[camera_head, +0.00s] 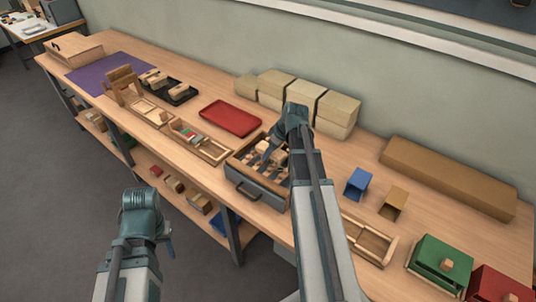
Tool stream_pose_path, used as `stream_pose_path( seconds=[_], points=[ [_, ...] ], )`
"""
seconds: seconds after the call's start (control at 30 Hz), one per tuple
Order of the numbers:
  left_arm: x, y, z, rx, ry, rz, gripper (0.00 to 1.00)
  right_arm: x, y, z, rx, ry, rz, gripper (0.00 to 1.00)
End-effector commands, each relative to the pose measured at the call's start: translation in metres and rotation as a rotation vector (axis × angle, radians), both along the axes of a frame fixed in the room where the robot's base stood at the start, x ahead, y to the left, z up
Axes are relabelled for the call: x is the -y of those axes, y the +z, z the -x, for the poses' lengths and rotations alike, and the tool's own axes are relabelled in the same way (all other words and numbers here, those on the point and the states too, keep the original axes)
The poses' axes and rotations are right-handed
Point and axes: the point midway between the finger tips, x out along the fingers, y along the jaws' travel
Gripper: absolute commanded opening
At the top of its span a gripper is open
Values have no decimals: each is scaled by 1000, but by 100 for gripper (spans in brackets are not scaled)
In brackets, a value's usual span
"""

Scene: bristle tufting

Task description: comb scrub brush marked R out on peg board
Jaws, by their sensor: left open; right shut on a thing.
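My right gripper (272,150) reaches down over an open grey drawer (248,187) with a dark handle. It is shut on a small wooden piece (263,147), apparently a brush, at the drawer's back part. Several other light wooden pieces lie in the drawer, partly hidden by my arm. No R mark can be read. Two wooden-backed pieces that look like brushes (180,88) lie in a black tray (184,99) further left. An upright wooden stand (121,79) is beside that tray; I cannot tell if it is the peg board. My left gripper (165,240) is open and empty, low in front of the bench.
A red tray (231,117) lies behind a wooden compartment tray (214,151). Tan boxes (291,84) stand along the wall. A blue bin (357,182), brown bin (393,202), long brown box (447,178) and green box (441,261) are at right. A purple mat (100,70) lies at left.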

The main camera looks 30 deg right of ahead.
Motion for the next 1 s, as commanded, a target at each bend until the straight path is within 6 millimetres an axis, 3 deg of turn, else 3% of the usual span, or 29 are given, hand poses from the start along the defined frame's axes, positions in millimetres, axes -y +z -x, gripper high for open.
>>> stream_pose_path(
  seconds=[0.2, 0.57, 1.0],
  points=[
    [0, 1, 0, 0, 0, 0, 50, 15, 1, -7, 0, 0, 1, 13],
    [0, 0, 0, 0, 0, 0, 50, 22, 1, -10, 1, -1, 0, 13],
    [0, -2, 0, 0, 0, 0, 50, 51, -2, -22, 1, -2, 1, 13]
  ],
)
